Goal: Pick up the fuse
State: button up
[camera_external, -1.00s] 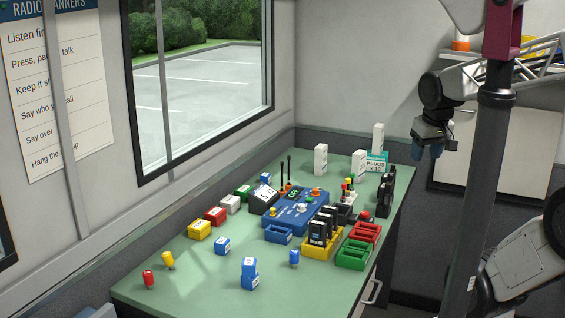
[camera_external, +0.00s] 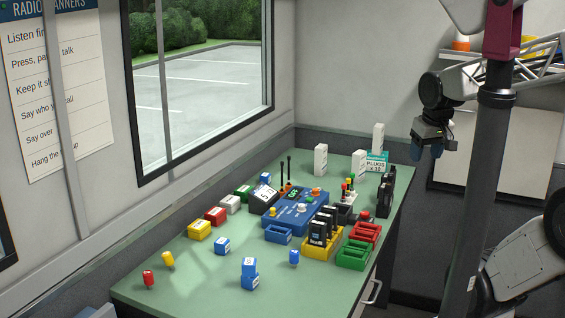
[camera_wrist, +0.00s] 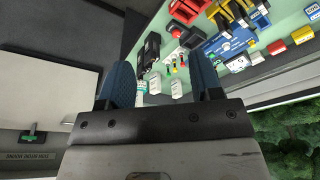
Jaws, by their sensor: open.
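No part is clearly labelled as the fuse, and I cannot tell which one it is. Small coloured pegs (camera_external: 347,187) also stand towards the back right. My gripper (camera_external: 430,150) hangs high, right of the table and apart from everything on it. In the wrist view its two blue fingers (camera_wrist: 161,62) are spread with nothing held between them.
The green table (camera_external: 205,290) carries a blue console (camera_external: 290,212), a yellow tray of black radios (camera_external: 322,246), green bins (camera_external: 354,254), red bins (camera_external: 366,233) and blue boxes (camera_external: 249,274). White blocks (camera_external: 320,160) stand at the back. The table's front left is mostly clear.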

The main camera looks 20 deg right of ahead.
jog(key=shift+a, duration=0.1)
jog(key=w+a+f+m+g+y, duration=0.1)
jog(key=w+a+f+m+y, duration=0.2)
jog(key=w+a, duration=0.55)
jog(key=w+a+f+m+g+y, duration=0.2)
jog(key=w+a+f+y, duration=0.1)
jog(key=a, duration=1)
jog(key=w+a+f+m+g+y, duration=0.1)
jog(key=w+a+f+m+y, duration=0.15)
jog(key=w+a, duration=0.55)
jog(key=m+g+y, duration=0.1)
jog(key=m+y, duration=0.3)
jog(key=m, duration=0.1)
send_near(169, 261)
jog(key=d+r, duration=0.9)
jog(key=a+f+m, duration=0.1)
jog(key=a+f, duration=0.2)
jog(key=a, duration=0.1)
jog(key=a+f+m, duration=0.2)
jog(key=a+f, duration=0.2)
jog(key=a+f+m+y, duration=0.1)
jog(key=a+f+m, duration=0.1)
jog(key=a+f, duration=0.1)
jog(key=shift+w+a+f+m+t, duration=0.25)
jog(key=shift+a+t, duration=0.15)
jog(key=shift+a, duration=0.1)
jog(key=shift+a+f, duration=0.3)
jog(key=shift+x, duration=1.25)
